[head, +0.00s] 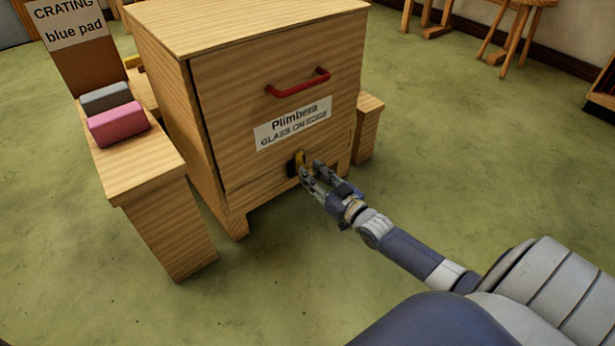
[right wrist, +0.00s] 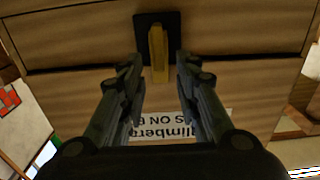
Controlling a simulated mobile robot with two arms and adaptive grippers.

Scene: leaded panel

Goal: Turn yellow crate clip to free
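The yellow crate clip (head: 298,160) sits on a dark plate low on the front of the wooden crate (head: 220,110). In the right wrist view the clip (right wrist: 158,55) runs lengthwise up and down the picture, across the seam between two boards. My right gripper (head: 312,172) is at the clip. In the right wrist view its fingers (right wrist: 158,72) are apart, one on each side of the clip's lower end, with gaps showing. Part of the clip is hidden behind the fingers in the head view. My left gripper is out of view.
The crate front has a red handle (head: 298,83) and a label (head: 292,124). A wooden stand (head: 150,165) at left holds a pink pad (head: 118,125) and a grey pad (head: 106,97).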

